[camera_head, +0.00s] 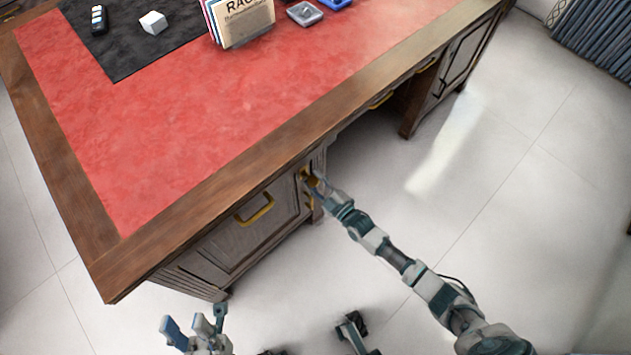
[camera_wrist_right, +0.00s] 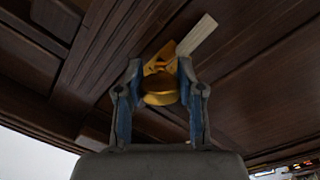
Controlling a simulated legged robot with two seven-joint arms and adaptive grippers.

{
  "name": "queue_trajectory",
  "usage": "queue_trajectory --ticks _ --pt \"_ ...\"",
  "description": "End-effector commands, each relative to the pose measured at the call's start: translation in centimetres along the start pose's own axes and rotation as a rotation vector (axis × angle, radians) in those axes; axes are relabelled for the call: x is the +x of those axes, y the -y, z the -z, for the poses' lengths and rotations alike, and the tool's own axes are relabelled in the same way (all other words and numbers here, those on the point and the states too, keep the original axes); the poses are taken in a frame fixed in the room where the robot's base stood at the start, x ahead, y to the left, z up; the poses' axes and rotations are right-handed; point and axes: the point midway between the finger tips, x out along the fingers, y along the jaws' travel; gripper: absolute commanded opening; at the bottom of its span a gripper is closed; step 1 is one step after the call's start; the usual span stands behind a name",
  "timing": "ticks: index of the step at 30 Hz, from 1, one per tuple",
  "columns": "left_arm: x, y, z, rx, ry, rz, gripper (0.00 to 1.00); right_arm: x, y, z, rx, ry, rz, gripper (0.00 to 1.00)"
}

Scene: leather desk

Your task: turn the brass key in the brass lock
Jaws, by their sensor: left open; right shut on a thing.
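The brass key (camera_wrist_right: 160,91) shows its rounded golden bow between the fingers of my right gripper (camera_wrist_right: 160,88) in the right wrist view. That gripper is shut on it. Behind the bow, part of the brass lock (camera_wrist_right: 163,55) shows against the dark wood; the key's shaft is hidden. In the head view my right gripper (camera_head: 313,184) is at the desk's front, beside a bit of brass, and covers most of the key and lock. My left gripper (camera_head: 194,325) is open and empty, low in front of the desk's left corner.
A pale tag-like strip (camera_wrist_right: 197,35) lies beside the lock. The wooden desk (camera_head: 190,226) has a brass drawer handle (camera_head: 255,209) left of my right gripper. The floor (camera_head: 480,235) to the right is clear.

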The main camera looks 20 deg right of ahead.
Motion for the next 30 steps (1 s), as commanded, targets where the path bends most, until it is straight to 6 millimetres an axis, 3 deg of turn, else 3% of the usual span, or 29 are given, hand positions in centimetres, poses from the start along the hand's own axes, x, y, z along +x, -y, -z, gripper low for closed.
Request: queue_trajectory --ticks 8,19,30 --pt "0.0 0.0 0.0 0.000 0.000 0.000 0.41 0.0 0.0 0.0 -0.009 -0.001 -0.001 0.07" --pt "1.0 -0.1 0.7 0.001 -0.015 -0.004 0.41 0.1 -0.5 0.1 -0.247 -0.013 -0.001 0.07" --pt "1.1 -0.2 0.7 0.001 -0.016 -0.005 0.41 0.0 -0.5 0.0 -0.292 -0.015 -0.001 0.07"
